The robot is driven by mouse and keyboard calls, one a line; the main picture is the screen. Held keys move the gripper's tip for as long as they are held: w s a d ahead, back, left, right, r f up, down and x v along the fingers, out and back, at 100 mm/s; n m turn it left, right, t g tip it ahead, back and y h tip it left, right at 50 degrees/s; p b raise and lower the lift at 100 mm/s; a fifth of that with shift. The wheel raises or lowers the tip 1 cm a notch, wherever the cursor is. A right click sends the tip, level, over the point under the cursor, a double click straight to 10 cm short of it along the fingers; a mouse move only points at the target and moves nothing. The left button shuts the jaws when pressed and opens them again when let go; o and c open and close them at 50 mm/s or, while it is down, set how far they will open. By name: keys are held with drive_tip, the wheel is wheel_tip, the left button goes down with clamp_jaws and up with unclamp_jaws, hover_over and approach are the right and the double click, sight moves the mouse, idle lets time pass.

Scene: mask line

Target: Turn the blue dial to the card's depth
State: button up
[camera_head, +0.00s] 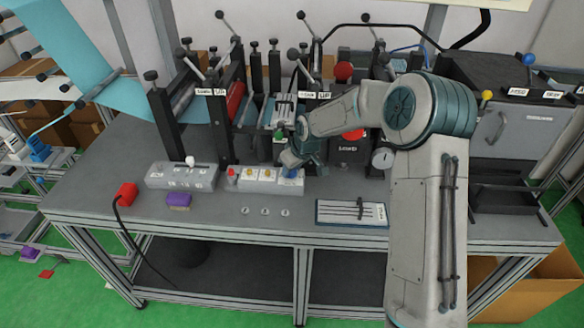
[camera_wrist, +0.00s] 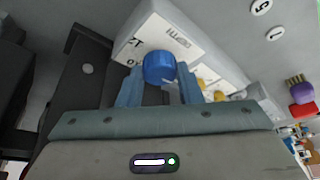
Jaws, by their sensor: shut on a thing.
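The blue dial (camera_wrist: 159,67) sits on the front of a white control box (camera_wrist: 190,42), at the end nearest my gripper. In the wrist view my gripper (camera_wrist: 160,88) has one finger on each side of the dial and is shut on it. In the head view the blue dial (camera_head: 291,173) shows just under my gripper (camera_head: 290,162), at the right end of the white box (camera_head: 262,187). A white card (camera_head: 352,213) with dark lines lies on the bench to the right. Its writing is too small to read, and so are the dial's marks.
Posts and rollers (camera_head: 222,100) stand behind.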

idle(0.3)
drive_tip(key=o, duration=1)
drive_tip(key=b+v, duration=0.2)
drive_tip(key=v, duration=1.1)
drive_tip(key=shift+r, duration=0.45)
drive_tip(key=shift+s, duration=0.1)
drive_tip(key=s+d+r+m+h, duration=0.1)
drive_tip(key=s+d+m, duration=0.2)
drive_tip(key=s, duration=0.7)
drive_tip(key=s+d+m+h, duration=0.1)
drive_tip(key=s+d+m, duration=0.2)
drive_tip(key=s+d, duration=0.3)
drive_tip(key=s+d+r+m+h, duration=0.1)
drive_tip(key=s+d, duration=0.4)
drive_tip(key=s, duration=1)
drive_tip(key=shift+s+d+r+m, duration=0.15)
drive_tip(key=shift+d+r+m, duration=0.15)
drive_tip(key=shift+m, duration=0.6)
